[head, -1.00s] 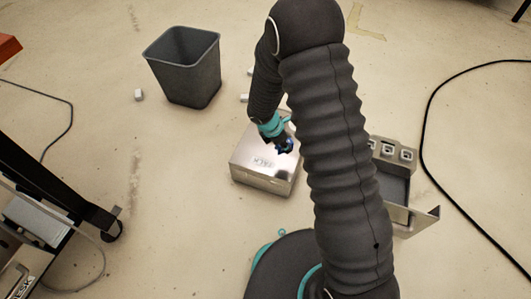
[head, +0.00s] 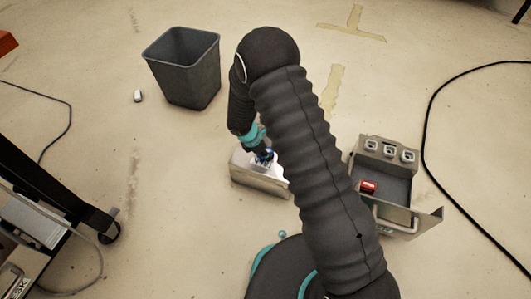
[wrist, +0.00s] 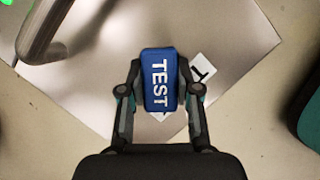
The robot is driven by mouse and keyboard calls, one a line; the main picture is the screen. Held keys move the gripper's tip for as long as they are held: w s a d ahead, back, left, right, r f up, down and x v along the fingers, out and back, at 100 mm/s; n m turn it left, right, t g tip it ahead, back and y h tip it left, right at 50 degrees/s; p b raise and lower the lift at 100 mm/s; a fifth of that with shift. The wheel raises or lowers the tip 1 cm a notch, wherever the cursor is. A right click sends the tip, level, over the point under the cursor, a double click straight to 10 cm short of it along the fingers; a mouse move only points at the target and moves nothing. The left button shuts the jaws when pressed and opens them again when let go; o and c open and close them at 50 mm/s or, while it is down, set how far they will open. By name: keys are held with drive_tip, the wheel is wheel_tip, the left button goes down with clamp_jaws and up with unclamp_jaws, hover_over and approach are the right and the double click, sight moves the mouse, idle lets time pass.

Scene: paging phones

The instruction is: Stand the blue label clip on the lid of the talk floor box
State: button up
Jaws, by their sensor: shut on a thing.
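The blue label clip (wrist: 159,80), lettered TEST in white, is between the two fingers of my gripper (wrist: 160,100), which is shut on it. In the wrist view it lies over the shiny metal lid (wrist: 110,95) of a box and covers most of a white label (wrist: 203,72). In the head view my gripper (head: 262,157) is at the top of the metal floor box (head: 258,181). The box's lettering, read as TALK in the earlier view, is hidden now. I cannot tell whether the clip touches the lid.
A grey curved bar (wrist: 42,30) shows at the upper left in the wrist view. A grey bin (head: 185,70) stands behind the box. At right is a metal tray (head: 398,190) with a red clip (head: 367,187) and white square pieces. A black cable (head: 428,110) lies further right.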

drive_tip(key=shift+f, duration=0.15)
drive_tip(key=o, duration=0.9)
drive_tip(key=shift+r, duration=0.3)
drive_tip(key=p+v, duration=0.2)
drive_tip(key=v, duration=1)
